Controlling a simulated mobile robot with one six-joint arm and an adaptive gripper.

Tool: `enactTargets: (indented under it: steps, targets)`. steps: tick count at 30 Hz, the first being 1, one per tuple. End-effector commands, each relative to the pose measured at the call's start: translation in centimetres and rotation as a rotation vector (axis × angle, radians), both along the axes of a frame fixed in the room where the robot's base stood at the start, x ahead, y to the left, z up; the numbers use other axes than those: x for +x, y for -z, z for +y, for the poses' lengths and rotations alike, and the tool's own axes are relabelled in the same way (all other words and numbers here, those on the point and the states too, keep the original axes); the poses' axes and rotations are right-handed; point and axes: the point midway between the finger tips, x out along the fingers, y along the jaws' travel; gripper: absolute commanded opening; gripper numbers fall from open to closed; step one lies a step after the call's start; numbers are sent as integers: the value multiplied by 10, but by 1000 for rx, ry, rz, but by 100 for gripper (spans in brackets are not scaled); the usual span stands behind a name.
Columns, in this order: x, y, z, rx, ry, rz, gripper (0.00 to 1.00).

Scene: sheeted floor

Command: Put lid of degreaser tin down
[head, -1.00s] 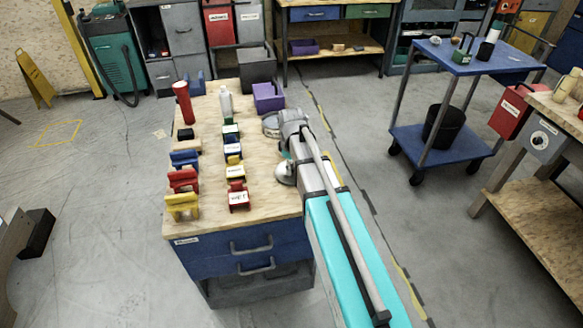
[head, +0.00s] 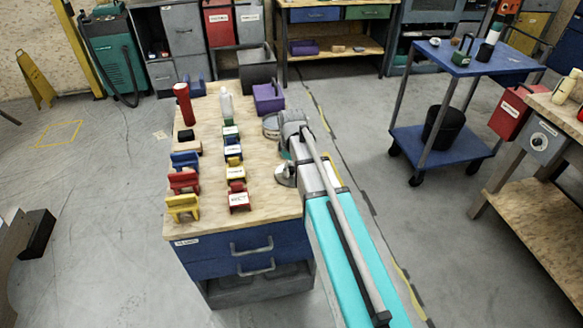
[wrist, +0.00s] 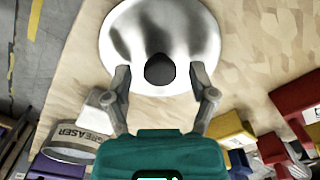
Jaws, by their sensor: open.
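The lid (wrist: 160,22) is a shiny silver disc with a black knob (wrist: 160,70). It lies on the wooden bench top, knob toward the camera; in the head view the lid (head: 285,175) is near the right edge, partly behind my arm. My gripper (wrist: 159,74) is open and empty, with one finger on each side of the knob and a gap at both sides. In the head view my gripper is mostly hidden by the arm. The degreaser tin (wrist: 72,143), part of its label readable, stands at lower left in the wrist view; the tin (head: 270,127) is farther back in the head view.
Several coloured holders and blocks (head: 184,207) stand in rows on the left half of the bench top. A red bottle (head: 184,103), a white bottle (head: 226,103) and a purple bin (head: 268,98) stand at the back. Bare wood (head: 262,200) lies left of the lid.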

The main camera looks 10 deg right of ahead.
Motion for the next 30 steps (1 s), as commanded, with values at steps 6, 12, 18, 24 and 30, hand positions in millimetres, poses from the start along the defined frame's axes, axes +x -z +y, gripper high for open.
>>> enactTargets:
  steps: [6, 12, 18, 24, 30]
  targets:
    - [0, -19, 0, 0, 0, 0, 74]
    - [0, -36, 0, 0, 0, 0, 74]
    - [0, -53, 0, 0, 0, 0, 74]
    - [0, -70, 0, 0, 1, 0, 74]
    - [0, -86, -1, 0, 1, 0, 74]
